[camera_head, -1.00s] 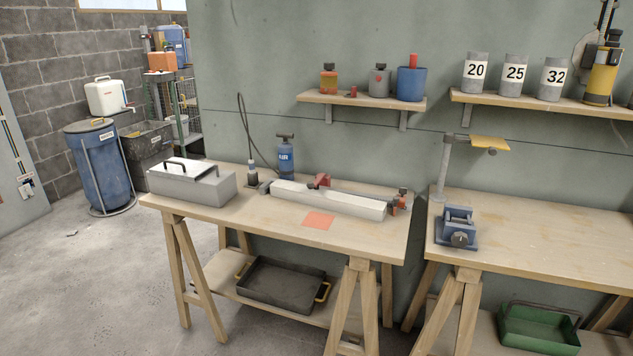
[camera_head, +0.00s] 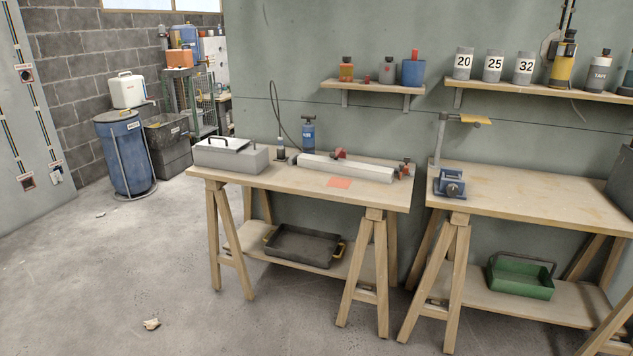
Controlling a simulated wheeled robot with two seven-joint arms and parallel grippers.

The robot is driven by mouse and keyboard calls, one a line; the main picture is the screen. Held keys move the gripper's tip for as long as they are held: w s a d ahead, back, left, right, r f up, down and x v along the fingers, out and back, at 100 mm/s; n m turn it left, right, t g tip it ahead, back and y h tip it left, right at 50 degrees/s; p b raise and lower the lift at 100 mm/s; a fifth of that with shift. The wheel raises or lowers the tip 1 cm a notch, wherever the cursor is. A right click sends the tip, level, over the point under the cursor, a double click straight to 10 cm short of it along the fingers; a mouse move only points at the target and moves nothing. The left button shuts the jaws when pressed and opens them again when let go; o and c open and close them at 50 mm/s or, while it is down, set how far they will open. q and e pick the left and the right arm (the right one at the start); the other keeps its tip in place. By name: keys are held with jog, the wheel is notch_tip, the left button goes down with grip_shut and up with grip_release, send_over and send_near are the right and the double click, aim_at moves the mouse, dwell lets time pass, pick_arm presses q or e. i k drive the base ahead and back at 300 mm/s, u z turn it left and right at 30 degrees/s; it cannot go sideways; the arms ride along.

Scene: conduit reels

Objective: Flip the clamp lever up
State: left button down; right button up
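A long white bar or trough (camera_head: 345,168) lies along the left workbench (camera_head: 270,180). A small red part (camera_head: 339,154) sits on the back edge of the bar near its middle. A red and dark fitting (camera_head: 405,169) stands at the bar's right end. Either could be the clamp; the lever is too small to make out. A blue vise-like device (camera_head: 450,184) sits on the left end of the right workbench (camera_head: 560,200). Neither of my grippers is in view.
A grey lidded box (camera_head: 230,158), a blue pump bottle (camera_head: 308,134) and an orange sheet (camera_head: 339,183) are on the left bench. Trestle legs (camera_head: 362,275) stand in front. The floor (camera_head: 110,270) is open at the left, with a small scrap (camera_head: 152,324).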

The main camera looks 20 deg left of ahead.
aim_at(332, 156)
jog(key=k, duration=0.35)
jog(key=u, duration=0.65)
jog(key=i, duration=1.65)
jog(key=z, duration=0.8)
